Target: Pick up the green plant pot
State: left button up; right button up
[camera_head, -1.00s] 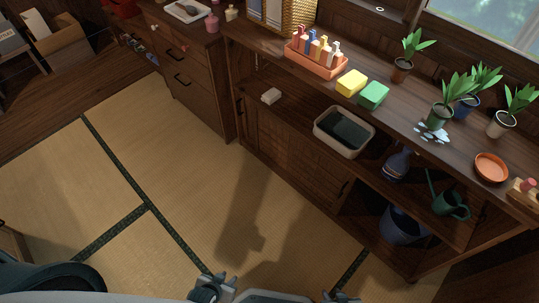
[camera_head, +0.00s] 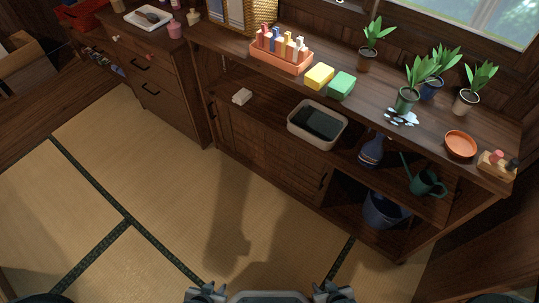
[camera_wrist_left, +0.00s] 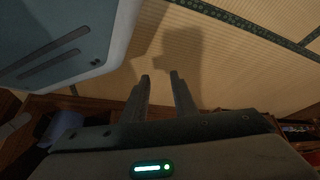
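The green plant pot (camera_head: 406,101) holds a leafy plant and stands upright on the top of the wooden shelf unit, at the right in the head view. A blue pot (camera_head: 430,90) stands close behind it, and white scattered pieces lie just in front. My left gripper (camera_head: 206,293) is at the bottom edge of the head view, far from the pot. In the left wrist view its two fingers (camera_wrist_left: 160,76) are apart with nothing between them. My right gripper (camera_head: 334,293) is at the bottom edge, mostly cut off; its fingers are unclear.
On the shelf top (camera_head: 335,110) are a brown pot (camera_head: 366,64), a pale pot (camera_head: 464,106), an orange saucer (camera_head: 460,145), a green block (camera_head: 341,85) and a yellow block (camera_head: 319,76). A grey basin (camera_head: 296,128) sits on a lower shelf. The tatami floor (camera_head: 170,185) in front is clear.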

aim_at(408, 97)
jog(key=k+l+z, duration=0.25)
jog(key=l, duration=0.15)
jog(key=l+z, duration=0.3)
jog(key=k+l+z, duration=0.25)
jog(key=l, duration=0.35)
jog(key=l+z, duration=0.25)
jog(key=l, duration=0.2)
